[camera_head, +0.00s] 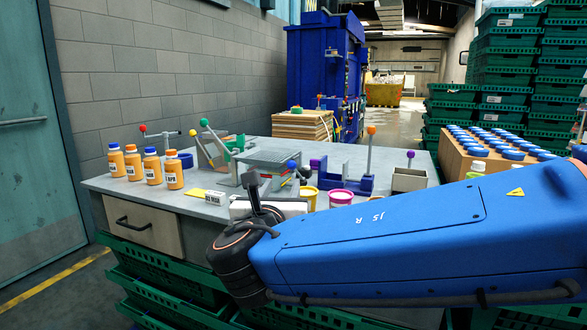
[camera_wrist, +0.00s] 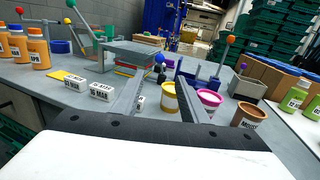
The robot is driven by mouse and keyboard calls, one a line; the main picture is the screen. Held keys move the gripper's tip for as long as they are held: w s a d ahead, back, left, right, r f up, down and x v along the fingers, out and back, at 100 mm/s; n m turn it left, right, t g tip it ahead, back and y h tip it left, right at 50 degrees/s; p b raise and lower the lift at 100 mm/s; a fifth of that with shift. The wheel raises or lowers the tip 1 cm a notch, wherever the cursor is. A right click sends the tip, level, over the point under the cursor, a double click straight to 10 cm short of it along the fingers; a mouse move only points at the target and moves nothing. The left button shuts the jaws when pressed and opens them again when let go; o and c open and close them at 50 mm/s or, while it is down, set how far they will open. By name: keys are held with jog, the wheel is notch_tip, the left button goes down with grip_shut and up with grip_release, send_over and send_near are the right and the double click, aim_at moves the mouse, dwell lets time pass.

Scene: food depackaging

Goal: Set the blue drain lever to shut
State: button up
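A blue ball knob (camera_head: 292,164), which looks like the drain lever's, stands at the front right corner of the grey slatted press (camera_head: 275,158). In the wrist view the blue knob (camera_wrist: 160,58) shows small, beyond and between my fingertips. Its shaft is mostly hidden, so I cannot tell the lever's setting. My gripper (camera_wrist: 165,76) is open and empty, its two fingers pointing forward over the front of the table. In the head view my gripper (camera_head: 256,190) is partly hidden by my arm, to the left of the knob and nearer me.
Yellow (camera_head: 309,196) and pink (camera_head: 341,198) tubs stand right of the press. An orange-knobbed lever (camera_head: 371,131) rises from a blue fixture behind them. Orange bottles (camera_head: 152,165) stand at the left. Small white date blocks (camera_wrist: 76,83) lie near the front edge.

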aim_at(291, 166)
jog(key=w, duration=1)
jog(key=w+d, duration=0.1)
jog(key=w, duration=0.4)
jog(key=shift+w, duration=0.15)
grip_shut()
